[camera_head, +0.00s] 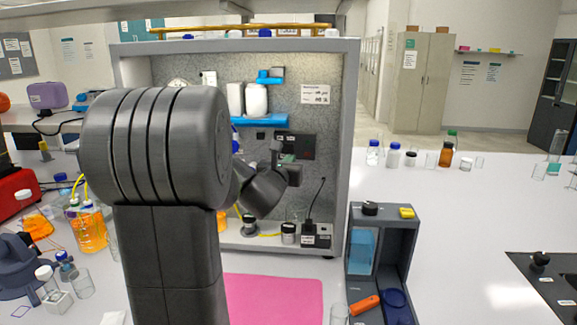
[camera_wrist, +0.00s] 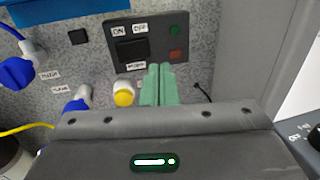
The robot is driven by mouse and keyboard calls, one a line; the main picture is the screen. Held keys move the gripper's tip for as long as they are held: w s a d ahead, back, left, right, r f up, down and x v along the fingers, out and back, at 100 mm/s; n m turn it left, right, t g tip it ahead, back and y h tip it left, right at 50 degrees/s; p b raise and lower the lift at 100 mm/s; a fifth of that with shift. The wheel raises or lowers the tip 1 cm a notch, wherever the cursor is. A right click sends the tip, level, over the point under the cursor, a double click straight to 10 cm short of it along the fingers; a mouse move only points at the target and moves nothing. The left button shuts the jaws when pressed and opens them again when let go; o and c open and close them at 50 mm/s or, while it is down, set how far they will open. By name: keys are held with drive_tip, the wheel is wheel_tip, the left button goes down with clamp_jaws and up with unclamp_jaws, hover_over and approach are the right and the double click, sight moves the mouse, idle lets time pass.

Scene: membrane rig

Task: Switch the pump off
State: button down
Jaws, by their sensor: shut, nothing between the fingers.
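A dark switch panel (camera_wrist: 150,18) is on the speckled back wall in the wrist view. A small label below the rocker is too blurred to read surely. I cannot tell which way the rocker is tipped. My gripper (camera_wrist: 159,70) is shut and empty, its green fingertips just below and right of the rocker; contact cannot be told. In the head view the panel (camera_head: 302,140) is partly behind my gripper (camera_head: 287,158).
A yellow-capped knob (camera_wrist: 123,97) sits left of my fingers, with blue valves (camera_wrist: 17,72) farther left. A blue shelf (camera_head: 262,121) holds white bottles above. The rig's grey side wall (camera_head: 346,150) stands close on the right. Jars (camera_head: 289,232) and a black plug are below.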

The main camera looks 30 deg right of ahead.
drive_tip(key=s+a+b, duration=0.2)
drive_tip(key=s, duration=0.4)
drive_tip(key=shift+s+a+f, duration=0.15)
drive_tip(key=shift+s+a, duration=0.05)
drive_tip(key=shift+s, duration=0.1)
drive_tip(key=shift+w, duration=0.1)
